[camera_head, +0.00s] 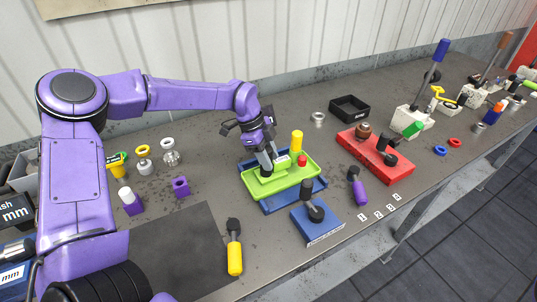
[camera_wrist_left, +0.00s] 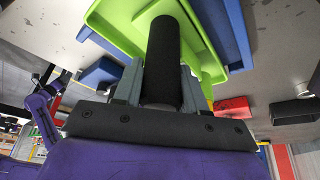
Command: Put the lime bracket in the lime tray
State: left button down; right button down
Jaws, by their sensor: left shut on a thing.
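The lime tray (camera_head: 291,192) lies on the bench in the middle of the head view, on top of a blue tray (camera_head: 294,204). My left gripper (camera_head: 269,165) is over the tray's left part, pointing down. In the left wrist view its fingers are shut on a black cylinder (camera_wrist_left: 163,60), which looks like the upright of the lime bracket (camera_wrist_left: 200,62). The lime tray (camera_wrist_left: 108,20) lies beyond it there. Lime on lime hides whether the bracket touches the tray floor. A yellow cylinder (camera_head: 297,140) and a red piece (camera_head: 302,161) are at the tray's right part.
A blue stand with a black peg (camera_head: 317,225) is just in front of the trays. A red plate (camera_head: 377,160) is to the right, a black bin (camera_head: 350,108) behind. A purple-handled tool (camera_head: 357,187) and yellow-handled tool (camera_head: 234,250) lie near the front.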

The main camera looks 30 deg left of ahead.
pick_arm(q)
jog(key=c, duration=0.6)
grip_release()
jog(key=shift+c, duration=0.2)
jog(key=b+v, duration=0.2)
jog(key=v, duration=1)
